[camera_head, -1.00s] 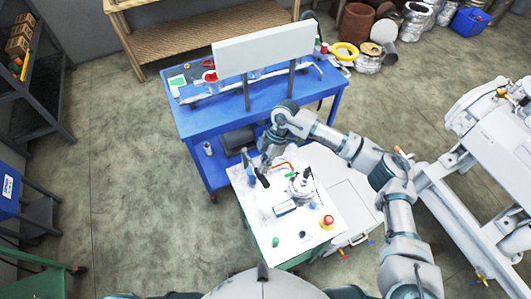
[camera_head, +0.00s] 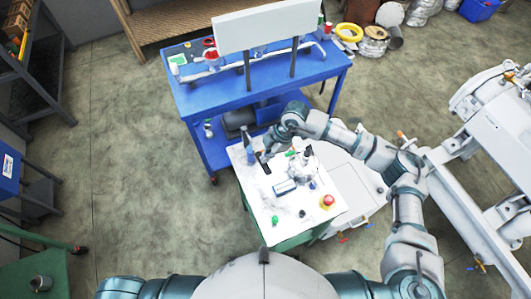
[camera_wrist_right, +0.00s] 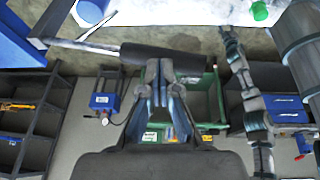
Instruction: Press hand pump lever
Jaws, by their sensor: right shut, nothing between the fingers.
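The hand pump lever shows in the right wrist view as a thin metal rod with a black grip (camera_wrist_right: 165,58). In the head view its dark grip (camera_head: 265,167) is over the white-topped cart. My right gripper (camera_head: 260,154) is above the far left part of that cart. In the wrist view my right gripper (camera_wrist_right: 160,66) is shut and empty, its tips at the middle of the black grip; I cannot tell if they touch it. Silvery pump equipment (camera_head: 300,166) stands on the cart. My left gripper is not in the head view; only part of the left arm shows at the bottom.
The white cart top (camera_head: 262,213) also holds a red-and-yellow button (camera_head: 327,202) and small loose parts. A blue workbench (camera_head: 190,100) with a pipe and panel stands behind. White machinery (camera_head: 495,125) is at the right. Open floor lies to the left.

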